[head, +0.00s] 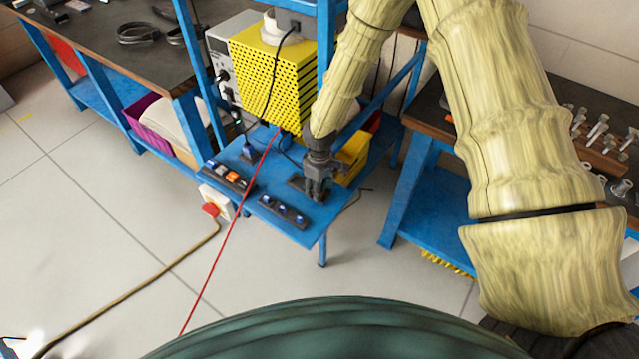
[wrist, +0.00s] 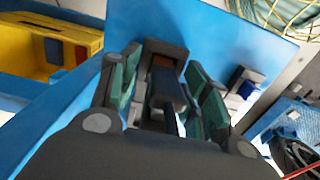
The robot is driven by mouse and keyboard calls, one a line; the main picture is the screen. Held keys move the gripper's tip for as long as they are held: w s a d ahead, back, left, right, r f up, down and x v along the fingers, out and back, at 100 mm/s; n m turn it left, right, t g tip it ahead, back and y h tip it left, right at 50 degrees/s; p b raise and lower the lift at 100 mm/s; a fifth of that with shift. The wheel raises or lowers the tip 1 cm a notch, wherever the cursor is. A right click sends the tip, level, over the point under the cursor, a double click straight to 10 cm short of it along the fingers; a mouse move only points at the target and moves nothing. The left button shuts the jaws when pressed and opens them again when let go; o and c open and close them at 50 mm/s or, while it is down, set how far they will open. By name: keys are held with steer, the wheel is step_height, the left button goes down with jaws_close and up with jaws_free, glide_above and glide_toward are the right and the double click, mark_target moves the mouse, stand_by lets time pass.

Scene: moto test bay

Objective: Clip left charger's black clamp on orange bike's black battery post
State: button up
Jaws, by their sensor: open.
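My gripper (head: 316,188) is open and points down over the blue shelf of the charger stand. In the wrist view my gripper's (wrist: 165,92) green-padded fingers stand on either side of a dark clamp-like piece (wrist: 168,88). I cannot tell whether they touch it. This piece appears to sit in a dark holder with a brown inside; I cannot be sure it is the black clamp. A yellow perforated charger (head: 270,75) stands behind, with a black cable hanging down its front. A red cable (head: 236,226) runs from near it to the lower left. The orange bike and its battery post are not seen.
On the blue shelf (head: 308,235) are a dark strip with orange and blue parts (head: 228,177) and a smaller dark strip (head: 283,210). A yellow bin (head: 353,155) stands behind my gripper. Workbenches flank the stand. Tiled floor is open at left, crossed by a brown cable (head: 150,279).

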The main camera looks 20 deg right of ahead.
stand_by(0.3)
jaws_close()
stand_by(0.3)
steer(key=shift+r+b, duration=0.9)
steer(key=shift+r, duration=0.65)
steer(key=s+a+r+b, duration=0.1)
steer(key=s+a+b, duration=0.1)
steer(key=s, duration=0.5)
steer(key=s+a+r+b, duration=0.1)
steer(key=s+a+b, duration=0.2)
steer(key=s, duration=0.5)
steer(key=shift+a, duration=0.45)
steer(key=w+d+r+m, duration=0.3)
steer(key=w+m, duration=0.4)
steer(key=w, duration=0.3)
steer(key=shift+w+d+m, duration=0.25)
steer(key=shift+d+m, duration=0.05)
steer(key=shift+d, duration=0.3)
